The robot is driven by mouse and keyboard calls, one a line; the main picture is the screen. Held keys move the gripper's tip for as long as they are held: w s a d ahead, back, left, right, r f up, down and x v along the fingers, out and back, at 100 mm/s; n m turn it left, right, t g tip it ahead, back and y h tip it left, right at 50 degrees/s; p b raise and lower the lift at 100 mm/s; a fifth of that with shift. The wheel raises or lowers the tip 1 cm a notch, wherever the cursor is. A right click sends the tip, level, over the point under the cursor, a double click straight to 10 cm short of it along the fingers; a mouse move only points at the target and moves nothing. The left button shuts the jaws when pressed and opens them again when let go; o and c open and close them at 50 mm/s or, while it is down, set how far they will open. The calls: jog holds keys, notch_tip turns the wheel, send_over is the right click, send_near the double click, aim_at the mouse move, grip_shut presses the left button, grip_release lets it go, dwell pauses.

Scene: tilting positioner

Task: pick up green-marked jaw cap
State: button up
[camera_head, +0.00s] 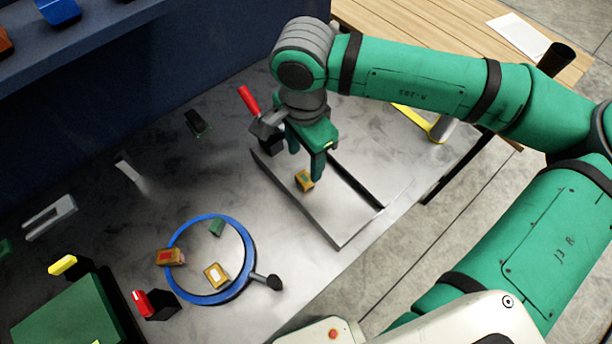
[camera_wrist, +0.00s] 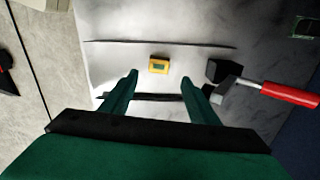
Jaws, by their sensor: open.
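The green-marked jaw cap (camera_head: 304,186) is a small yellow-orange block with a green patch, lying on the flat metal plate. It shows in the wrist view (camera_wrist: 158,59) just past my fingertips and roughly centred between them. My gripper (camera_head: 304,161) is green, points down above the cap, and its fingers are apart with nothing between them. It also shows in the wrist view (camera_wrist: 159,79). The cap looks apart from both fingers. How high the fingertips are above it is hard to tell.
A red-handled tool (camera_head: 248,99) with a dark block lies beside the gripper. The plate has a raised edge (camera_head: 340,243). Bare metal lies between ring and plate.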

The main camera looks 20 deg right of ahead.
aim_at(305, 178)
jog(key=shift+s+a+f, duration=0.1)
jog(key=shift+a+f, duration=0.05)
jog(key=shift+f, duration=3.55)
jog(key=c, duration=1.2)
